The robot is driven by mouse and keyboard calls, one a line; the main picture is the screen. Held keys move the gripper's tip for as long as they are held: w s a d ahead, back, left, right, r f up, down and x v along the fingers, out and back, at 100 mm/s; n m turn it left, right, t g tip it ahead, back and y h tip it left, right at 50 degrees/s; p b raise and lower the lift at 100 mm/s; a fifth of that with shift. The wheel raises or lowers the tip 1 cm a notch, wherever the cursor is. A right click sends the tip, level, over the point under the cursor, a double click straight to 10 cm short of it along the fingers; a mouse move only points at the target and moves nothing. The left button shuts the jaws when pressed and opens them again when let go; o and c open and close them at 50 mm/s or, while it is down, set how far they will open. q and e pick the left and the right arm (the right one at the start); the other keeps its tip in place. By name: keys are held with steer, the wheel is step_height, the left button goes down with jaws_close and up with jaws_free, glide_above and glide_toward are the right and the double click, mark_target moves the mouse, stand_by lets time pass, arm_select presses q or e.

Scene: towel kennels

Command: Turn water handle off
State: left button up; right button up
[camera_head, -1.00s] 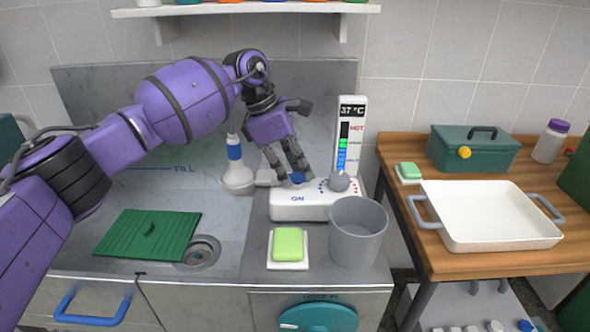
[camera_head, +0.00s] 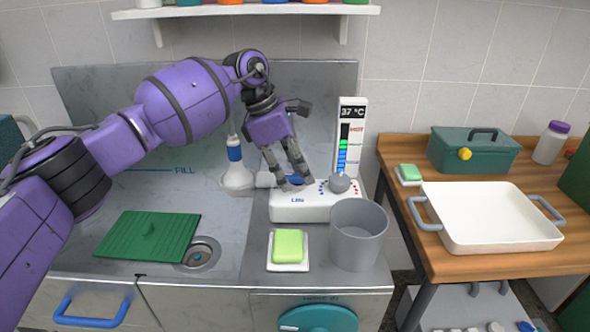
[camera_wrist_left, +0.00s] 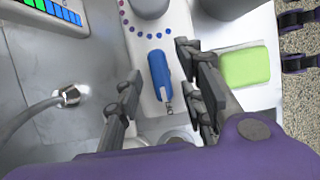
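The blue water handle (camera_wrist_left: 158,72) sits on the white tap unit (camera_head: 287,208), below the row of colored dots. In the wrist view it lies between the two fingers of my left gripper (camera_wrist_left: 165,95), with gaps visible on both sides. In the head view my left gripper (camera_head: 291,181) points down at the unit and partly covers the handle. Blue also shows left of the fingers there. The ON label is partly hidden. The temperature display (camera_head: 350,135) behind reads 37 °C. My right gripper is not seen in the head view.
A grey bucket (camera_head: 357,235) and a green soap on a white dish (camera_head: 288,248) stand close in front of the unit. A white showerhead (camera_head: 236,172) stands at its left. The sink holds a green ribbed board (camera_head: 146,238). A wooden table with a white tray (camera_head: 487,215) is right.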

arm_select(q)
steer(key=v, duration=1.2)
steer(key=shift+f, duration=0.1)
